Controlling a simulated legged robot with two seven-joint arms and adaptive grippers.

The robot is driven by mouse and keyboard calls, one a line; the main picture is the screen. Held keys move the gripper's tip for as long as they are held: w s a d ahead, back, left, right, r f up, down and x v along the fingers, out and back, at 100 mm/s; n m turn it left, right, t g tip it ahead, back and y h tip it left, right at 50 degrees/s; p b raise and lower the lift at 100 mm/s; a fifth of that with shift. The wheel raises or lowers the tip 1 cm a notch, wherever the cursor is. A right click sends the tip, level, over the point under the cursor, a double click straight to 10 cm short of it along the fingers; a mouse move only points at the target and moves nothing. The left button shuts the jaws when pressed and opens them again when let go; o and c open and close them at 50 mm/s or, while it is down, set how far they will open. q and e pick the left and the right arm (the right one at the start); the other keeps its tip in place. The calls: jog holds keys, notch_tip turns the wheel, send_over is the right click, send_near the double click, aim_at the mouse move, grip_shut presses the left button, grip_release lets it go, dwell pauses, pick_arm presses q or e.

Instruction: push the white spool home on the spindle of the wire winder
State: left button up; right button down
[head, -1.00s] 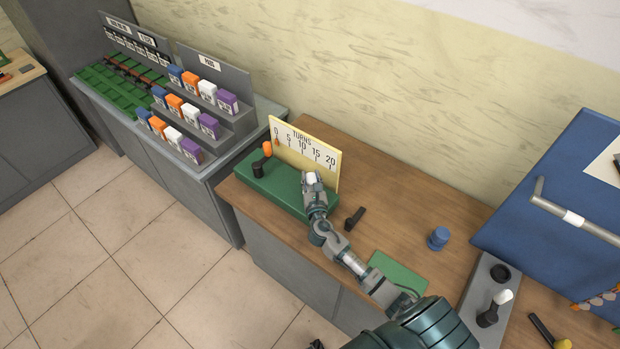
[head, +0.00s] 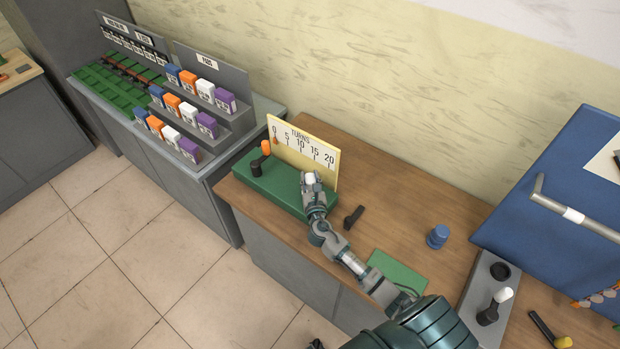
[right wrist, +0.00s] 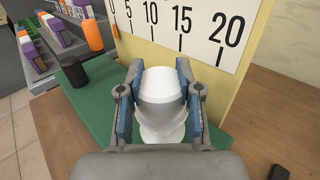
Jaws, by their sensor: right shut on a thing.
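The green wire winder (head: 270,188) stands on the wooden bench, with a TURNS scale board (head: 318,163) at its back and an orange-handled crank (head: 266,148) at its left. The white spool (right wrist: 160,100) is upright between the fingers of my right gripper (right wrist: 160,85), which is shut on it over the green base; its lower flange shows below the fingers. In the head view only the spool's white top shows at my right gripper (head: 312,182). The spindle is hidden by the spool, so I cannot tell how far down the spool sits. My left gripper is not in view.
A black clip-like piece (head: 353,217), a blue spool (head: 438,236) and a green mat (head: 398,270) lie right of the winder. A grey holder (head: 482,300) and blue board (head: 560,190) are further right. Racks of coloured boxes (head: 205,125) stand left.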

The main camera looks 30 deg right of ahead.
jog(key=shift+f+b, duration=0.75)
jog(key=shift+f, duration=0.35)
jog(key=c, duration=0.7)
grip_release()
jog(key=shift+s, duration=0.1)
jog(key=v, duration=1.1)
jog(key=shift+s+a, duration=0.15)
jog(key=shift+s, duration=0.25)
jog(key=shift+f, duration=0.15)
